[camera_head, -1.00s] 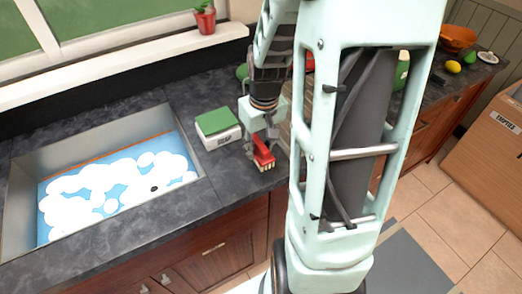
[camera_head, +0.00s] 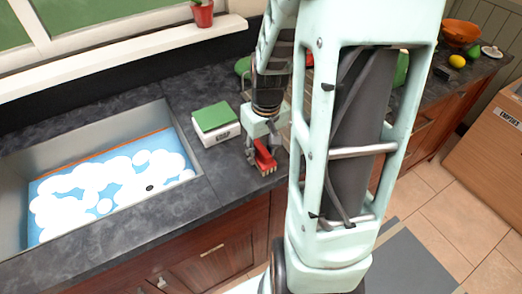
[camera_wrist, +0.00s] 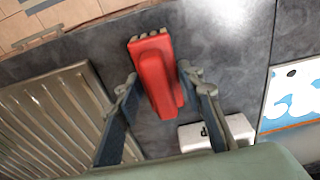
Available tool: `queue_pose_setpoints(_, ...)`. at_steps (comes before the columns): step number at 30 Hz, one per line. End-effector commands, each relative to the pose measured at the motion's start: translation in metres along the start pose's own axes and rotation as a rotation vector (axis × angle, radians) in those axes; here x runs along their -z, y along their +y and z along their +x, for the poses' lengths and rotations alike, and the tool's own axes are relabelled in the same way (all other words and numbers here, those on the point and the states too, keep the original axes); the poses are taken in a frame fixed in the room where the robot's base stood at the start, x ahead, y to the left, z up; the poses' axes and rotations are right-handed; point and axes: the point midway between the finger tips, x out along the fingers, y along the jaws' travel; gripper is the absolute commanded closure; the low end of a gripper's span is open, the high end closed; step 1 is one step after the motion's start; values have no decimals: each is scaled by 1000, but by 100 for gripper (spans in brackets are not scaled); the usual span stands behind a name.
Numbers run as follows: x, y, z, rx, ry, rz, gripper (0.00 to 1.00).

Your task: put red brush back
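The red brush (camera_head: 264,158) hangs under my gripper (camera_head: 258,140), close to the counter's front edge, with its pale bristles low. In the wrist view the brush (camera_wrist: 157,75) sits between the two fingertips of my gripper (camera_wrist: 160,80), its bristle end towards the top. My fingers are shut on it. Whether the bristles touch the counter I cannot tell.
A white box with a green top (camera_head: 214,120) stands left of the brush on the dark counter (camera_head: 190,80). The sink (camera_head: 25,180) with blue, foamy water lies further left. A ribbed metal drainboard (camera_wrist: 55,120) is at left in the wrist view.

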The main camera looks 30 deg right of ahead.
Motion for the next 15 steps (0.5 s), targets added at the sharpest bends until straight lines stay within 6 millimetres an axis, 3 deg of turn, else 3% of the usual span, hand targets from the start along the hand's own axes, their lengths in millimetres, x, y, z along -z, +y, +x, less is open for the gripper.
queue_pose_setpoints(3, 0, 0, 0, 0, 0, 0, 50)
queue_pose_setpoints(15, 1, 0, -8, -1, 2, 0, 50)
